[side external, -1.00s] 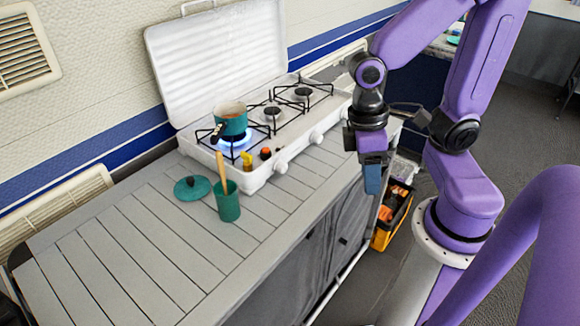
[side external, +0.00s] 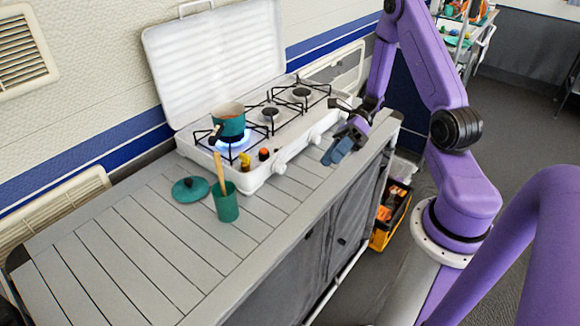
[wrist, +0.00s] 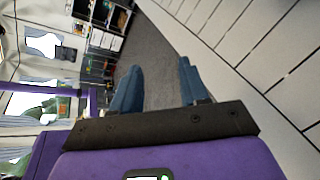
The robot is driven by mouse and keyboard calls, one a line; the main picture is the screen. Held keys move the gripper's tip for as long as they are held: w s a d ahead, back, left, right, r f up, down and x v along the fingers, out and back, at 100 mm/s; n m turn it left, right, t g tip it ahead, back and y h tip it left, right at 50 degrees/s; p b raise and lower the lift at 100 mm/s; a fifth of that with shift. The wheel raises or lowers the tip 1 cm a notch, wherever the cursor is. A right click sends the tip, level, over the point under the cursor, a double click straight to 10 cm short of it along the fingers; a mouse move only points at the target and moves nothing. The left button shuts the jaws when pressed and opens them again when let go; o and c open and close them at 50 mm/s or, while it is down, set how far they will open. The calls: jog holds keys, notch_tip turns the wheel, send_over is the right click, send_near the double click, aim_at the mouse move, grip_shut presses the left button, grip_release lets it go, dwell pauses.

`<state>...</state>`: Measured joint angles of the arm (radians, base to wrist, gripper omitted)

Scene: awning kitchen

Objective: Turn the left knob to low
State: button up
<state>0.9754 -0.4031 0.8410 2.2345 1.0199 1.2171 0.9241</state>
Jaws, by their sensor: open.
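The white camp stove (side external: 259,165) stands on the slatted counter with its lid up. White knobs line its front edge. The left knob (side external: 279,168) is at the left of that row, close to the small orange-topped shaker. A blue flame (side external: 236,148) burns under a teal pot (side external: 229,122) on the left burner. My gripper (side external: 337,152) is open and empty, with blue fingers, above the counter to the right of the left knob and apart from it. In the wrist view its two fingers (wrist: 158,92) are spread over floor and counter edge. No knob shows there.
The counter (side external: 118,246) is clear in front. A crate (side external: 390,215) sits below its right end.

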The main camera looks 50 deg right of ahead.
aim_at(279, 168)
jog(key=d+f+m+t, duration=0.1)
jog(key=d+m+t, duration=0.2)
jog(key=m, duration=0.1)
jog(key=w+d+f+m+t+h, duration=0.1)
jog(key=d+f+m+t, duration=0.1)
jog(key=d+m+t, duration=0.1)
jog(key=d+f+m+t+h, duration=0.1)
jog(key=d+f+m+t, duration=0.1)
jog(key=m, duration=0.4)
jog(key=shift+w+d+f+t, duration=0.1)
jog(key=shift+w+d+t, duration=0.05)
jog(key=shift+d+t, duration=0.4)
jog(key=shift+w+d+t, duration=0.1)
jog(key=shift+d+t, duration=0.25)
jog(key=shift+d, duration=0.4)
jog(key=x, duration=1.7)
jog(key=shift+a, duration=0.15)
jog(key=c, duration=0.8)
